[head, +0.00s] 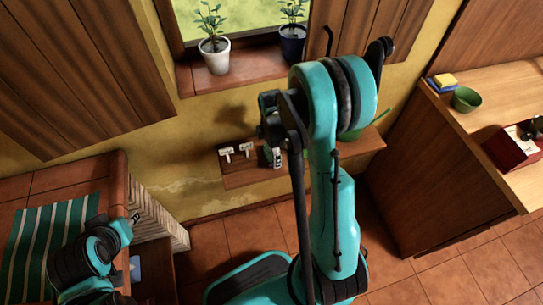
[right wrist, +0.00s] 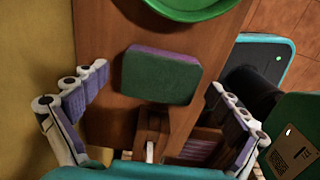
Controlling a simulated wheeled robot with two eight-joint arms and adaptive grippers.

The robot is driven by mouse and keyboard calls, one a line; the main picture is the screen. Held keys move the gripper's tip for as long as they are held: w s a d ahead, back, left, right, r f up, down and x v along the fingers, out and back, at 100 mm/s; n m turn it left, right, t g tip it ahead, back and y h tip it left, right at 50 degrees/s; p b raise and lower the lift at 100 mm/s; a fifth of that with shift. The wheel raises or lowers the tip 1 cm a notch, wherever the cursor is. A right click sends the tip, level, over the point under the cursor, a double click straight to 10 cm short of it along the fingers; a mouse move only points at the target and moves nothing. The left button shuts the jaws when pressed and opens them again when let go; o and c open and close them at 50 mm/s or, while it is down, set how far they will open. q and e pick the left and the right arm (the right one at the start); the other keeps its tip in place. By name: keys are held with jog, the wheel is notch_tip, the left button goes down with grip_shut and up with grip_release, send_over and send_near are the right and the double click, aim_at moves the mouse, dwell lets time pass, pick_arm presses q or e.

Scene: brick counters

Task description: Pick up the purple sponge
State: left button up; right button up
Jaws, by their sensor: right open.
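The purple sponge (right wrist: 162,77) shows in the right wrist view, with a dark green top face and purple edge. It lies on a brown wooden shelf (right wrist: 215,60). My right gripper (right wrist: 159,80) is open, with one finger to the left of the sponge and one to the right, both apart from it. In the head view my right gripper (head: 273,156) is partly hidden by my own arm, over the wall shelf (head: 240,178); the sponge is not visible there. My left gripper (head: 135,217) is at the lower left; its jaws are unclear.
A green bowl-like item (right wrist: 190,8) lies just beyond the sponge. Small white items (head: 227,152) are on the shelf's left part. The yellow wall (right wrist: 35,50) is close to the left finger. The right counter (head: 490,95) holds a green bowl (head: 466,99) and a red box (head: 512,148).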

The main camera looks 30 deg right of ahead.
jog(key=shift+r, duration=0.1)
jog(key=c, duration=1)
jog(key=shift+r+p, duration=0.4)
jog(key=shift+r, duration=0.25)
notch_tip(320, 180, up, 3)
jog(key=shift+p, duration=0.8)
jog(key=s+d+r+p, duration=0.1)
jog(key=s+d+r, duration=0.1)
jog(key=d, duration=0.1)
jog(key=s+d+r+p, duration=0.1)
jog(key=s+d+r, duration=0.1)
jog(key=s, duration=0.1)
jog(key=s+d+r+p, duration=0.1)
jog(key=s+d+r, duration=0.1)
jog(key=s+d, duration=0.1)
jog(key=shift+d+r+p, duration=0.35)
